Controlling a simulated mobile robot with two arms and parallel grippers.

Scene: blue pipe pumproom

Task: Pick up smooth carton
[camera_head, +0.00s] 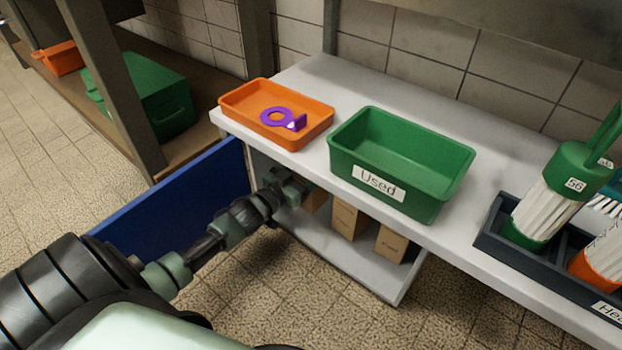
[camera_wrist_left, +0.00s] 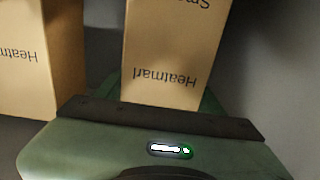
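A tan carton (camera_wrist_left: 170,55) stands straight in front of my left gripper in the left wrist view. Its upside-down print reads "Heatmarl" and a cut-off word starting "Sm". In the head view this carton (camera_head: 317,201) appears as the leftmost on the lower shelf, mostly hidden by my gripper. My left gripper (camera_head: 302,187) reaches under the counter at it. Green gripper parts show at both sides of the carton's lower end in the wrist view, but the fingertips and any contact are hidden. My right gripper is not in view.
Two more cartons, one in the middle (camera_head: 347,219) and one at right (camera_head: 390,245), stand on the lower shelf (camera_head: 350,272). The white counter (camera_head: 318,77) above holds an orange tray (camera_head: 240,108), a green "Used" bin (camera_head: 440,190) and a dark brush holder (camera_head: 490,243).

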